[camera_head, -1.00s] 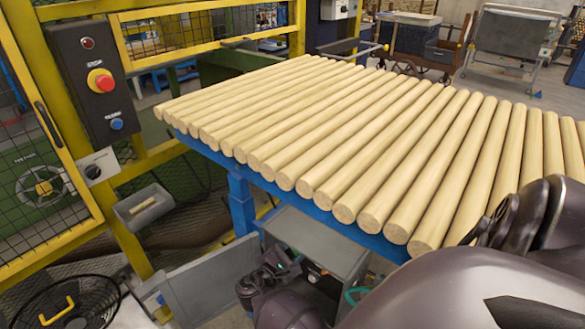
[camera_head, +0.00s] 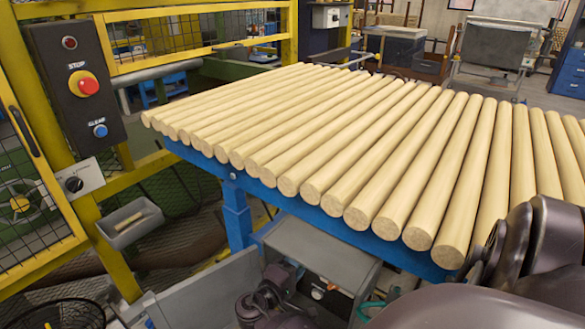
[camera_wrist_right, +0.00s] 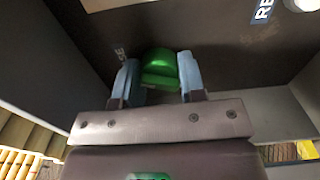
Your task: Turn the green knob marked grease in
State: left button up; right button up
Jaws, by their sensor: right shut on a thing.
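In the right wrist view a green knob (camera_wrist_right: 160,70) stands out from a dark panel (camera_wrist_right: 215,45). The two blue fingertips of my right gripper (camera_wrist_right: 160,80) sit on either side of it, and the gripper is shut on the knob. A small pale marking lies just left of the knob, too small to read. In the head view the grey open-fronted box (camera_head: 322,250) is under the blue table, with dark parts of my arm in front of it; the green knob cannot be made out there. My left gripper does not show.
A blue table (camera_head: 240,195) carries a row of turned wood rods (camera_head: 350,140) above the box. Grey side walls (camera_wrist_right: 278,115) of the box flank the gripper. A black control panel (camera_head: 78,85) with a red stop button and a blue clear button is at left.

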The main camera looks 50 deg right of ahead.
jog(key=m+b, duration=0.1)
jog(key=m, duration=0.1)
jog(key=m+b, duration=0.1)
jog(key=shift+f+m, duration=0.35)
jog(key=shift+m, duration=0.05)
jog(key=m+b, duration=0.2)
jog(key=m, duration=0.2)
jog(key=shift+b, duration=0.4)
jog(key=shift+m+b, duration=0.4)
jog(key=shift+m, duration=0.5)
jog(key=shift+r+m+b, duration=0.15)
jog(key=shift+m+b, duration=0.3)
jog(key=shift+m, duration=0.35)
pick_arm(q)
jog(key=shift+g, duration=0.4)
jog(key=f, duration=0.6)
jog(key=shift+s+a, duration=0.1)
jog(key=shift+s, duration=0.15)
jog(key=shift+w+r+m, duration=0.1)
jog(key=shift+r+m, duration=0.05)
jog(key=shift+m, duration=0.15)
pick_arm(e)
jog(key=shift+r+m, duration=0.15)
jog(key=shift+m, duration=0.25)
jog(key=o, duration=0.9)
